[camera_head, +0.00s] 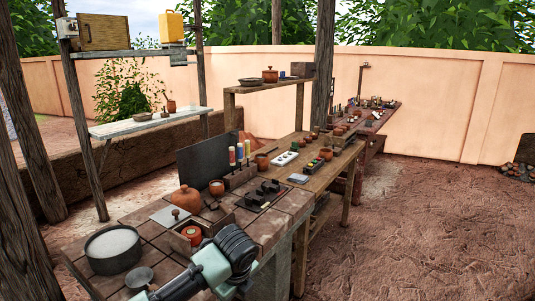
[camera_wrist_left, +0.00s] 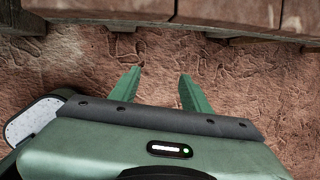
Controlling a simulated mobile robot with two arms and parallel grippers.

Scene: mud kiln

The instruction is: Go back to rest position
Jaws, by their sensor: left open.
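My left gripper (camera_wrist_left: 162,72) shows in the left wrist view with its two green fingers apart and nothing between them. In the head view, a pale green and black part of my arm crosses the bottom, in front of the near worktable (camera_head: 150,213). The gripper's fingers cannot be made out there. My right gripper is in neither view.
The near worktable holds a grey pot (camera_head: 113,250), a clay jug (camera_head: 187,199) and a small wooden box (camera_head: 187,240). A longer wooden bench (camera_head: 325,170) with bowls and small items continues behind it. Open dirt ground (camera_head: 425,225) lies to the right.

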